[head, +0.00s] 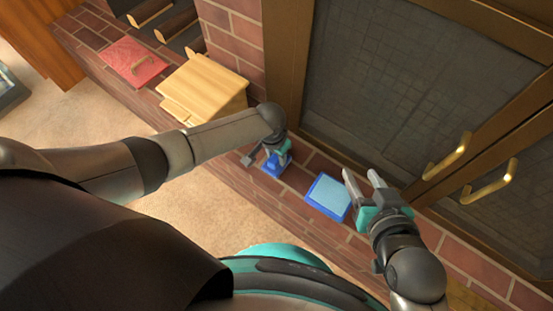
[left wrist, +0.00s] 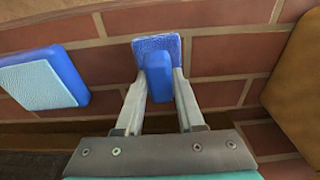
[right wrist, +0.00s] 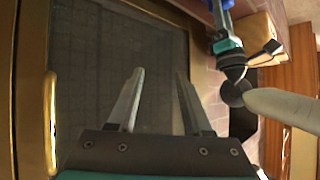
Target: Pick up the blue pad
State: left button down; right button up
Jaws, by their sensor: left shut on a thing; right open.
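The blue pad (head: 328,197) has a light-blue face and a darker blue rim. It lies on the brick ledge and also shows at the left of the left wrist view (left wrist: 42,80). My right gripper (head: 362,176) is open and empty, just right of the pad; in the right wrist view its fingers (right wrist: 160,80) stand apart. My left gripper (head: 273,157) is shut on the raised blue grip of a second blue item (head: 275,169) with a flat, textured base, left of the pad. It shows between the fingers in the left wrist view (left wrist: 157,72). I cannot tell whether its base touches the bricks.
A dark screen with brass handles (head: 448,157) stands behind the ledge. Logs (head: 150,11) lie at the top left. Carpet lies in front.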

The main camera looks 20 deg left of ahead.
pick_arm(q)
jog(key=shift+r, duration=0.1)
pick_arm(e)
jog(key=shift+d, duration=0.2)
pick_arm(q)
jog(key=shift+r+p, duration=0.6)
jog(key=shift+r, duration=0.1)
notch_tip(320, 180, up, 5)
jog(key=p, duration=0.3)
pick_arm(e)
jog(key=s+d+g+h, duration=0.3)
jog(key=s+d+g, duration=0.2)
jog(key=d+g, duration=0.15)
pick_arm(q)
notch_tip(320, 180, up, 13)
jog(key=p, duration=0.8)
jog(key=shift+r, duration=0.2)
pick_arm(e)
jog(key=s+d+f+g, duration=0.1)
jog(key=s+f, duration=0.2)
jog(key=f, duration=0.5)
jog(key=s+d+f, duration=0.1)
jog(key=s+f, duration=0.1)
jog(key=f, duration=0.7)
jog(key=shift+s+d+m+g+h, duration=0.15)
jog(key=shift+s+m+g+h, duration=0.15)
jog(key=shift+s+g, duration=0.1)
jog(key=shift+f, duration=0.1)
